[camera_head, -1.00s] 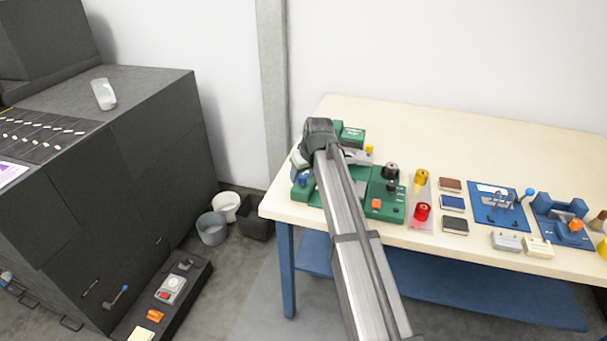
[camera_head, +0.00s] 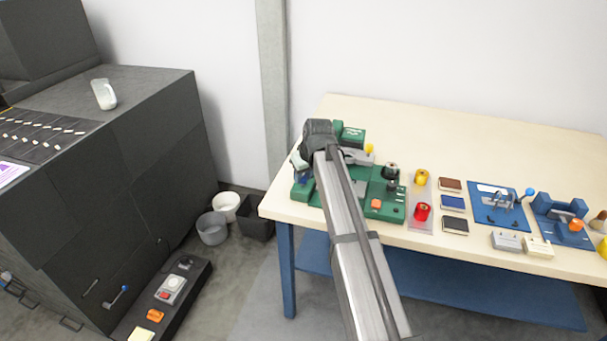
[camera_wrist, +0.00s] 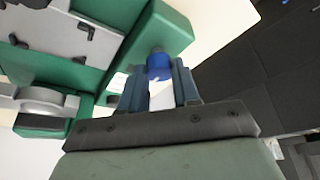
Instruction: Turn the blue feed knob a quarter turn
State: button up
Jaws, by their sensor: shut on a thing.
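The blue feed knob (camera_wrist: 159,62) sits at the end of the green machine (camera_wrist: 172,30) in the wrist view. My gripper (camera_wrist: 160,75) reaches it with one finger on each side and is shut on it. The fingers hide part of the knob's sides. In the head view the green machine (camera_head: 381,207) stands at the left end of the bench. My gripper (camera_head: 299,163) is over its left end there, and my arm covers part of the machine.
The cream bench (camera_head: 440,130) is clear at the back. A yellow spool (camera_head: 421,177) and a red spool (camera_head: 421,212) stand right of the machine, then several small blocks and blue fixtures (camera_head: 500,207). A dark cabinet (camera_head: 130,150) and bins (camera_head: 226,206) are at the left.

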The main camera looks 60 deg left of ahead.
jog(key=shift+m, duration=0.3)
jog(key=m+t, duration=0.1)
jog(key=m, duration=0.2)
jog(key=shift+s+m+t, duration=0.15)
jog(key=shift+m+t, duration=0.25)
jog(key=m+t+h, duration=0.1)
jog(key=m, duration=0.3)
jog(key=shift+a+m, duration=0.15)
jog(key=shift+m, duration=0.15)
jog(key=m, duration=0.2)
jog(key=m+t+h, duration=0.1)
jog(key=m, duration=0.1)
jog(key=shift+s+a+h, duration=0.1)
jog(key=shift+a+h, duration=0.05)
jog(key=shift+h, duration=0.15)
jog(key=m, duration=0.2)
jog(key=m+h, duration=0.1)
jog(key=m, duration=0.1)
jog(key=shift+m+t+h, duration=0.3)
jog(key=shift+t, duration=0.1)
jog(key=o, duration=1.1)
jog(key=shift+c, duration=0.2)
